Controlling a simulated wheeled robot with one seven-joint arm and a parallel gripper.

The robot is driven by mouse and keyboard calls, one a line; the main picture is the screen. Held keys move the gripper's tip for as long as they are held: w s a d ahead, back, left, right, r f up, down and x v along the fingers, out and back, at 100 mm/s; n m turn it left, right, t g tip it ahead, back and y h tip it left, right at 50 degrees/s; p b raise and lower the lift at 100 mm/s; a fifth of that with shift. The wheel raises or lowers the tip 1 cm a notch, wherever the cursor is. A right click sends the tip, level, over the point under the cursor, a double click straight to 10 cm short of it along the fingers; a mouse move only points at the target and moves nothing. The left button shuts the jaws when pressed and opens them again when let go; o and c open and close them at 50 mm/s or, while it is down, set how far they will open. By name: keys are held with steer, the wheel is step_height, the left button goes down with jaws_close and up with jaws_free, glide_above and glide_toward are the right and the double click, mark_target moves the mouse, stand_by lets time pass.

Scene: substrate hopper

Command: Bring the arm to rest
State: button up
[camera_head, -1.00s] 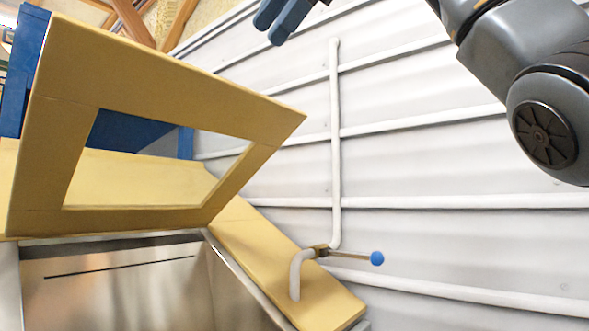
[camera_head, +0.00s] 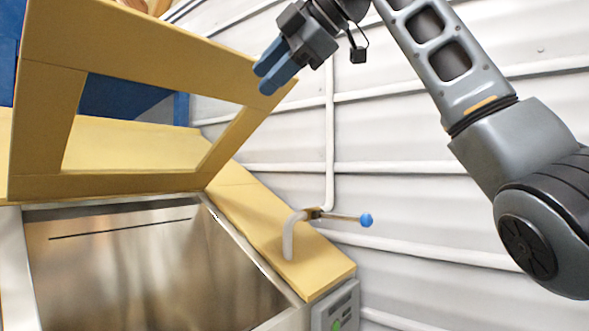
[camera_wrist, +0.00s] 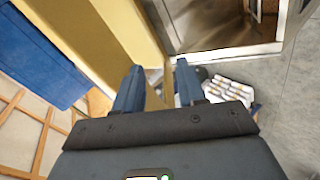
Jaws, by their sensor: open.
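My gripper (camera_head: 266,78) has blue fingers and is raised at the upper middle of the head view. In the picture it overlaps the upper right corner of the yellow lid frame (camera_head: 48,130); contact cannot be told. In the wrist view my gripper (camera_wrist: 158,85) has its two blue fingers apart, with nothing held between them. The arm runs from the gripper to the right side of the head view, in front of the white wall.
The lid stands open over a steel hopper (camera_head: 130,270). A bent pipe with a blue-knobbed lever (camera_head: 366,220) rises from the yellow ledge (camera_head: 265,230) at right. A grey control box (camera_head: 338,308) sits below. A white wall (camera_head: 440,200) with pipes stands behind.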

steer(key=w+d+f+m+t+y, duration=0.1)
steer(key=w+f+m+t, duration=0.2)
steer(key=f, duration=1.2)
steer(key=w+f+m+y, duration=0.1)
steer(key=w+f+m, duration=0.3)
steer(key=f, duration=1.1)
steer(key=s+d+f+m+t+h, duration=0.1)
steer(key=s+d+f+m, duration=0.25)
steer(key=f, duration=0.55)
steer(key=s+d+f+m+t+h, duration=0.1)
steer(key=s+d+f+m+t, duration=0.1)
steer(key=s+f+m, duration=0.45)
steer(key=s+d+f+m+t+h, duration=0.1)
steer(key=s+d+f+h, duration=0.15)
steer(key=f, duration=0.75)
steer(key=s+d+f+m+t+h, duration=0.1)
steer(key=s+d+f+m+h, duration=0.3)
steer(key=s, duration=0.8)
steer(key=s+d+f+m+h, duration=0.1)
steer(key=s+d+f+m, duration=0.1)
steer(key=s+d+f, duration=0.75)
steer(key=s+d+r+m+h, duration=0.1)
steer(key=s+r, duration=0.4)
steer(key=s, duration=0.7)
steer(key=s+d+r+h, duration=0.1)
steer(key=s+r, duration=0.5)
steer(key=s, duration=0.6)
steer(key=shift+s+d+r+m+t, duration=0.2)
steer(key=shift+d+r+m+t, duration=0.1)
steer(key=shift+d+m, duration=0.1)
